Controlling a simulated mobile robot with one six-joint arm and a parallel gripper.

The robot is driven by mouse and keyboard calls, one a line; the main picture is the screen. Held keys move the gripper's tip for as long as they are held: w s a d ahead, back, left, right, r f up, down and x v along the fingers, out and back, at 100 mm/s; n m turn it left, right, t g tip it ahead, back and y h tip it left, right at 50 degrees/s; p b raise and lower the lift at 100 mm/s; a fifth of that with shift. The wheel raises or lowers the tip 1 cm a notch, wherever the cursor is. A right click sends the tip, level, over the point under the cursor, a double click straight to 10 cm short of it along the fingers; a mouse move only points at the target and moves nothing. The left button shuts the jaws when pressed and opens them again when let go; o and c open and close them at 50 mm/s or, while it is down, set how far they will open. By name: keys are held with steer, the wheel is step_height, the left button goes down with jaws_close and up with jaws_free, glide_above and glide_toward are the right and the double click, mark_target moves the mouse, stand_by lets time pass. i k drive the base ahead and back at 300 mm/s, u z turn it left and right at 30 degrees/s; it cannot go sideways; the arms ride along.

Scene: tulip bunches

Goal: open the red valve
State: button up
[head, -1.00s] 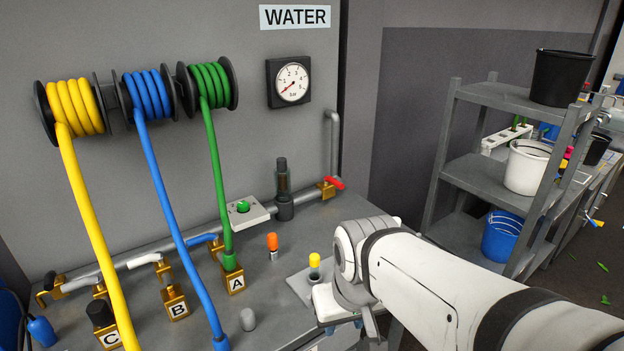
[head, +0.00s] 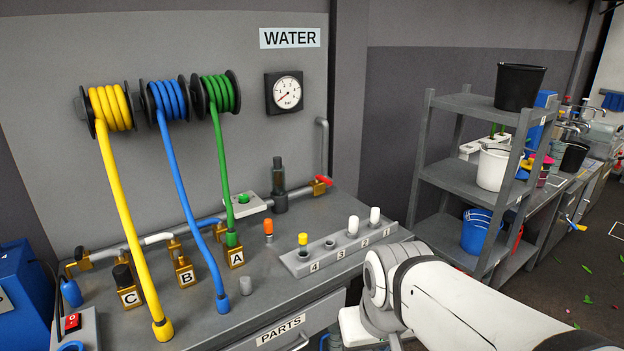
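The red valve (head: 324,180) is a small red lever on a brass body (head: 318,188), at the right end of the grey pipe along the back of the bench. It sits below the pressure gauge (head: 284,92), whose red needle points to the lower left. My arm (head: 450,300) reaches in from the lower right. Its wrist is in front of the bench's right edge, well apart from the valve. The fingers of my gripper are not clearly visible, so I cannot see whether it is open or shut.
Yellow, blue and green hoses hang from reels to the bench (head: 210,300). A numbered grey block (head: 350,243) with coloured and white plugs stands at the bench's front right. A shelf (head: 455,180) with buckets stands to the right. A blue box (head: 22,285) is at the far left.

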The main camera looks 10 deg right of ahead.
mark_target(324, 180)
steer(key=z, duration=0.15)
steer(key=i, duration=1)
steer(key=u, duration=2.05)
steer(key=k, duration=1)
steer(key=z, duration=1.8)
